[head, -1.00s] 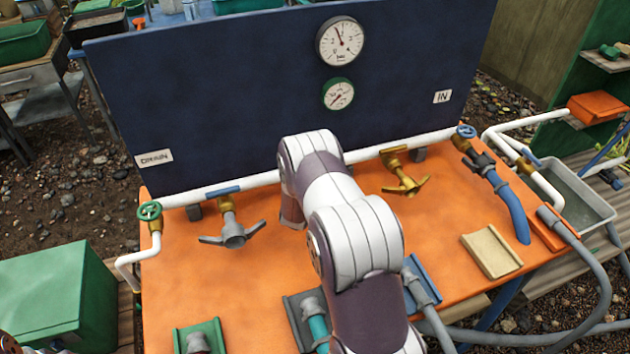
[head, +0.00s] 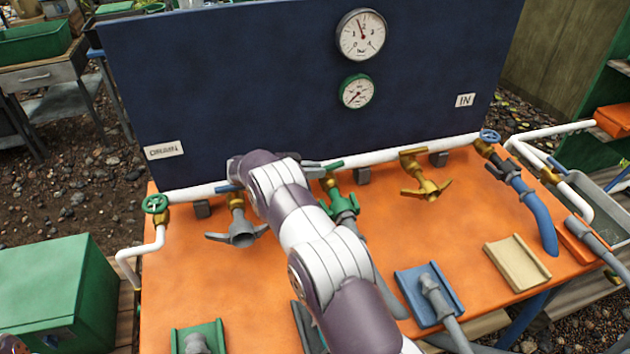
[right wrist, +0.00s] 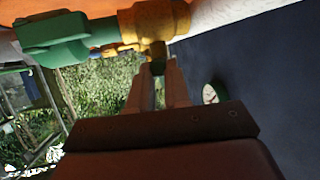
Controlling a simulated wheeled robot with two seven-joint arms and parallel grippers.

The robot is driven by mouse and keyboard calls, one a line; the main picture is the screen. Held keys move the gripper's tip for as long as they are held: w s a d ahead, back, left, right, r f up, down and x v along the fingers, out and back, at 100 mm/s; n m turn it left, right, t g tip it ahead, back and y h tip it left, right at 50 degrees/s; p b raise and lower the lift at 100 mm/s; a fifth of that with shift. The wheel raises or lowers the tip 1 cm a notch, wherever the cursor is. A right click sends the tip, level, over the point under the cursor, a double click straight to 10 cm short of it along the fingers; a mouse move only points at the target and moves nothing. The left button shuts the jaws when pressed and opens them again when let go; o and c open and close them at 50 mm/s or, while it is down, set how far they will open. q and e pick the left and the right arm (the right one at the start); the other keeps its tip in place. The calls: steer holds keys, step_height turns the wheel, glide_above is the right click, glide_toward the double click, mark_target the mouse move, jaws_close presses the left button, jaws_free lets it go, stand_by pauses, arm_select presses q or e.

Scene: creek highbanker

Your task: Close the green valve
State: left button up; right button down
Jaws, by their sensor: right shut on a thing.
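The green valve's short lever (head: 334,164) shows just past my fingertips at the white pipe. Its brass body (right wrist: 155,20) is at the top of the right wrist view, with the green hose coupling (right wrist: 55,40) on its outlet. That coupling (head: 342,205) also shows in the head view, beside my forearm. My right gripper (head: 318,167) reaches over the bench to the lever. In the wrist view its fingers (right wrist: 158,72) are shut on the lever, below the brass body. The gripped part is mostly hidden between the fingers.
A blue-lever valve with a grey coupling (head: 240,232) stands left, a yellow one (head: 428,187) right. A green handwheel (head: 155,204) is at the drain end, a blue one (head: 489,136) at the inlet end. The dark blue panel (head: 260,90) rises behind the pipe.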

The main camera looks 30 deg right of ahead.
steer(key=shift+w+d+r+m+g+b, duration=0.2)
steer(key=shift+w+m+g+b, duration=0.1)
steer(key=shift+m+g+b, duration=0.4)
steer(key=c, duration=1.1)
jaws_free()
steer(key=shift+s+d, duration=0.1)
steer(key=shift+r, duration=0.15)
steer(key=r, duration=0.3)
steer(key=s+r, duration=0.1)
steer(key=shift+s+d+r, duration=0.1)
steer(key=shift+d+r, duration=0.2)
steer(key=shift+r, duration=0.1)
steer(key=s+d+r, duration=0.1)
steer(key=s+r, duration=0.1)
steer(key=s, duration=0.1)
steer(key=s+d+r, duration=0.1)
steer(key=s+r, duration=0.1)
steer(key=s, duration=0.1)
steer(key=s+d+r, duration=0.1)
steer(key=s, duration=0.2)
steer(key=shift+s+d+r, duration=0.35)
steer(key=shift+d+r, duration=0.05)
